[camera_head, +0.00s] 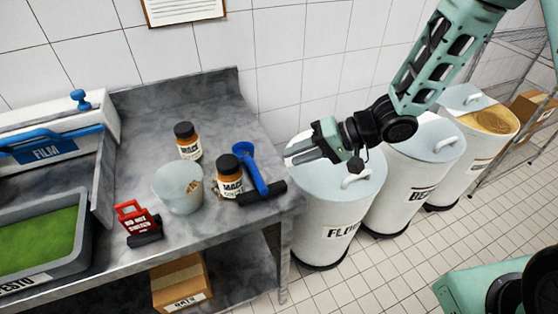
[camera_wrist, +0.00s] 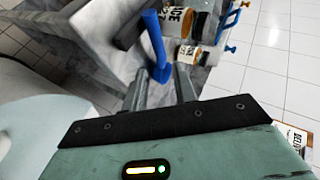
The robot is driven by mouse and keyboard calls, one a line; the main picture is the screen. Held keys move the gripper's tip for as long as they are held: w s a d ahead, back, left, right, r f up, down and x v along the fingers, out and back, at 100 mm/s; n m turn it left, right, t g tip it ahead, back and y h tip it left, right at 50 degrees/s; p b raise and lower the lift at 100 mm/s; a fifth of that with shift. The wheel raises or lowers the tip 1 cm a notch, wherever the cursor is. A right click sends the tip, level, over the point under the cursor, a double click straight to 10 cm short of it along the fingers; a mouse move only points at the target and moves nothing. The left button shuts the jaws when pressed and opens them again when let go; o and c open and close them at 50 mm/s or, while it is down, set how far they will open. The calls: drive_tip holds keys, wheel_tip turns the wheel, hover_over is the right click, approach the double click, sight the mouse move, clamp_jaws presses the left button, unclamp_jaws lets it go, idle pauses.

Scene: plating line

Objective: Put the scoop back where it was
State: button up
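The blue scoop (camera_head: 250,168) stands tilted on the grey metal counter, near its right edge. A black bar-shaped piece (camera_head: 264,194) is at its lower end; I cannot tell whether it is part of the scoop or a rest. My gripper (camera_head: 305,152) is to the right of the scoop, over the white flour bin (camera_head: 338,205), apart from the scoop. In the wrist view the blue scoop (camera_wrist: 155,45) shows beyond my gripper (camera_wrist: 161,88), whose two fingers are apart with nothing between them.
Two dark-lidded jars (camera_head: 188,142) (camera_head: 230,178), a translucent tub (camera_head: 180,188) and a red sign (camera_head: 136,220) stand left of the scoop. More bins (camera_head: 420,165) line the right; the far one (camera_head: 490,120) shows yellow contents. A wire shelf (camera_head: 515,80) stands behind it.

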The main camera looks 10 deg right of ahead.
drive_tip(key=s+d+r+n+t+h, duration=0.2)
drive_tip(key=s+r+n+t+h, duration=0.1)
drive_tip(key=r+h, duration=0.45)
drive_tip(key=s+r+n+g+h, duration=0.1)
drive_tip(key=s+n+g, duration=0.1)
drive_tip(key=s, duration=0.8)
drive_tip(key=s+d+r+n+g+h, duration=0.1)
drive_tip(key=s+r+n+g+h, duration=0.1)
drive_tip(key=s, duration=0.7)
drive_tip(key=shift+s+d+r+g, duration=0.15)
drive_tip(key=shift+s+d+g, duration=0.15)
drive_tip(key=shift+s+g, duration=0.15)
drive_tip(key=shift+w+h, duration=0.1)
drive_tip(key=shift+h, duration=0.15)
